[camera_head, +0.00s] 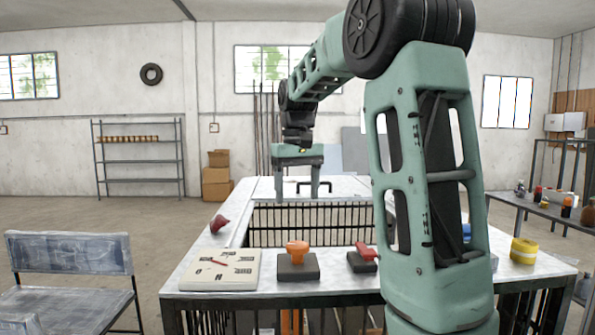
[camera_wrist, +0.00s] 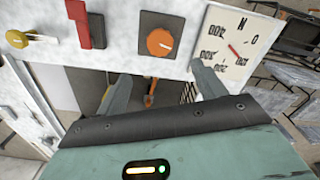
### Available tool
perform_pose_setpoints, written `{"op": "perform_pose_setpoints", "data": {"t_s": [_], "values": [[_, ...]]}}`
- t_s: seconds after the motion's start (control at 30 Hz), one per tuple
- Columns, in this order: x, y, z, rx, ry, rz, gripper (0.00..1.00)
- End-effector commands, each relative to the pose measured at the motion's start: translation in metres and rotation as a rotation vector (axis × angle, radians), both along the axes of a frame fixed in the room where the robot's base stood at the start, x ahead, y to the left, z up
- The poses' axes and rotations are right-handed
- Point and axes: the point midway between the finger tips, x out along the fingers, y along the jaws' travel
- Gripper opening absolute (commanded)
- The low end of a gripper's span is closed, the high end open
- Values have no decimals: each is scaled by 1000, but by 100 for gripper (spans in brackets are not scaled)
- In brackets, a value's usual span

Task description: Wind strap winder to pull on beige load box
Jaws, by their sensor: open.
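A beige box with a dial (camera_head: 225,268), marked N with a red needle, lies at the table's front left. To its right is an orange knob (camera_head: 297,250) on a dark block, then a red lever (camera_head: 367,252) on another dark block, partly hidden by my arm. I cannot tell which of these is the strap winder. My gripper (camera_head: 297,199) is open and empty, pointing down over the table's far part, apart from these things. In the wrist view its fingers (camera_wrist: 160,72) are spread; the orange knob (camera_wrist: 160,42) and dial box (camera_wrist: 228,45) show beyond them.
The table (camera_head: 195,278) has a barred opening (camera_head: 290,228) in its middle. A dark red object (camera_head: 219,224) lies at the left edge and a yellow roll (camera_head: 523,250) at the right.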

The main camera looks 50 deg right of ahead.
Motion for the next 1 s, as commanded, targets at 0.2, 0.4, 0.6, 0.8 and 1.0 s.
{"op": "perform_pose_setpoints", "data": {"t_s": [0.2,0.4,0.6,0.8,1.0], "values": [[1,-1,39,-1,-3,-1,70],[0,0,54,0,-1,-1,70],[0,0,56,0,0,-1,70],[0,0,56,0,0,-1,70],[0,0,55,0,0,-1,70]]}}
